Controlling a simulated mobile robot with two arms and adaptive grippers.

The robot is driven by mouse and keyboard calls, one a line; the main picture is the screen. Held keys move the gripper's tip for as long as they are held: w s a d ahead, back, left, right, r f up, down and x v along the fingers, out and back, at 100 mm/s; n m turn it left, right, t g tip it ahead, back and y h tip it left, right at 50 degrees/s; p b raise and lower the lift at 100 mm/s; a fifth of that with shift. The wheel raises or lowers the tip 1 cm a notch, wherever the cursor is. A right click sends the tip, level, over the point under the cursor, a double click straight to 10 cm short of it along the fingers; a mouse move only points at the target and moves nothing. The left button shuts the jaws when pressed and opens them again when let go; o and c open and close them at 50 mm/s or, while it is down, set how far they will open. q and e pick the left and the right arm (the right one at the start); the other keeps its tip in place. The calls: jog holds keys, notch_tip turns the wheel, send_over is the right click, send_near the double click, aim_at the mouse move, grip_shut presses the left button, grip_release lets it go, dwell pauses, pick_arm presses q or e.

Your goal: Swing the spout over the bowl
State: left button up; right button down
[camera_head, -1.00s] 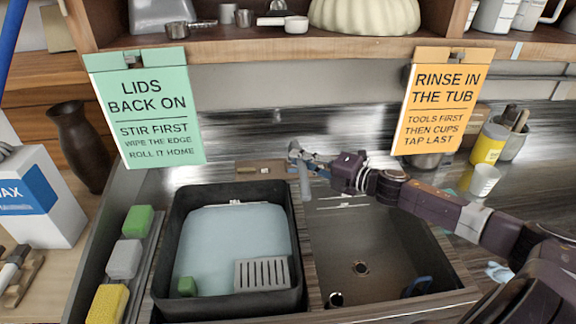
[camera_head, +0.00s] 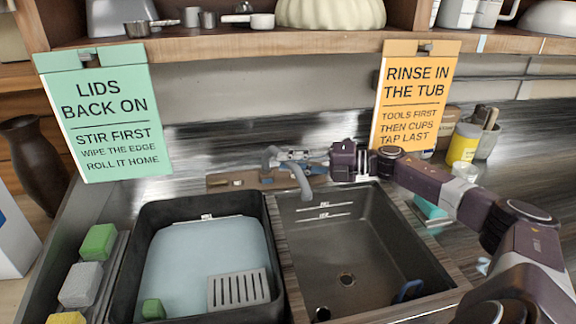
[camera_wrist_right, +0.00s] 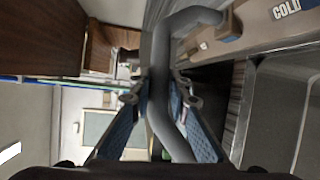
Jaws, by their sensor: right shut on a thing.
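The grey curved spout (camera_head: 302,182) rises from the tap at the back of the sink and bends forward and right. Its tip appears over the back left part of the grey sink bowl (camera_head: 345,235), right of the divider. My right gripper (camera_head: 299,158) reaches in from the right and is shut on the spout near its bend. In the right wrist view the spout (camera_wrist_right: 160,92) runs between the two blue-padded fingers (camera_wrist_right: 160,105). My left gripper is not in view.
A black tub (camera_head: 160,215) of pale liquid, with a grey grate (camera_head: 238,290), stands left of the bowl. Sponges (camera_head: 80,284) line its left side. A green sign (camera_head: 105,120) and an orange sign (camera_head: 415,98) hang from the shelf above. The bowl is mostly clear.

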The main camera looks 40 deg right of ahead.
jog(key=c, duration=1.8)
grip_release()
